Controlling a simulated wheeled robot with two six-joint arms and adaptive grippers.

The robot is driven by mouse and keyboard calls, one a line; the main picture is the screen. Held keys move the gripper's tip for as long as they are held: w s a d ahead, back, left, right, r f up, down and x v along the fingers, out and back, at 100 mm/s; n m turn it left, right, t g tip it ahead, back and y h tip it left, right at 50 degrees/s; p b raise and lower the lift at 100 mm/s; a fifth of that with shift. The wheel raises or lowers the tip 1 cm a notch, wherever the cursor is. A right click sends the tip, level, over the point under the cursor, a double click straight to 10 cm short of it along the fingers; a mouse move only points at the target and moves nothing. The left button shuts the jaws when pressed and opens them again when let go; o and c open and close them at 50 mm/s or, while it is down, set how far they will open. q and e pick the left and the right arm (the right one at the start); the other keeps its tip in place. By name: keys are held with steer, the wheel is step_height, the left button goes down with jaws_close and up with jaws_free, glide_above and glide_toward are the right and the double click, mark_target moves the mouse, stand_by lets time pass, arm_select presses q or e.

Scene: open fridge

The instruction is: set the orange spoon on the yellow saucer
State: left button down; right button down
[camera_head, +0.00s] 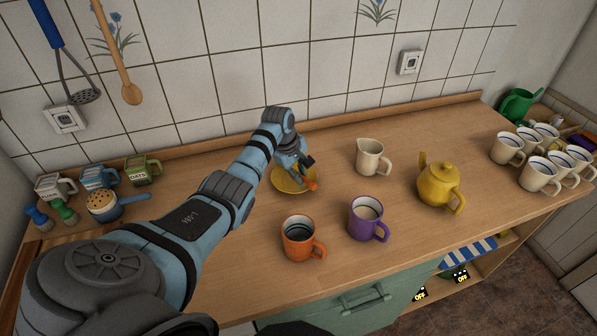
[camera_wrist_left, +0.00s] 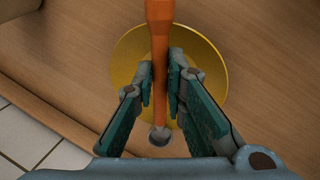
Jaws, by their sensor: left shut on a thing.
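My left gripper (camera_head: 301,165) is over the yellow saucer (camera_head: 283,182) on the wooden counter. In the left wrist view my left gripper (camera_wrist_left: 160,95) is shut on the orange spoon (camera_wrist_left: 159,50), with a finger on each side of it. The spoon lies across the yellow saucer (camera_wrist_left: 210,60) in that view; I cannot tell whether it touches the saucer. In the head view only a small orange end of the spoon (camera_head: 312,185) shows, and the gripper hides the rest. My right gripper is not in view.
An orange mug (camera_head: 298,240) and a purple mug (camera_head: 366,218) stand in front of the saucer. A cream jug (camera_head: 369,157) and a yellow teapot (camera_head: 438,185) stand to the right. Several cups crowd the far right. The tiled wall is behind.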

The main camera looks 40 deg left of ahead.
arm_select(q)
steer(key=shift+f, duration=0.25)
steer(key=c, duration=1.6)
jaws_free()
steer(key=shift+o, duration=0.2)
steer(key=v, duration=1.2)
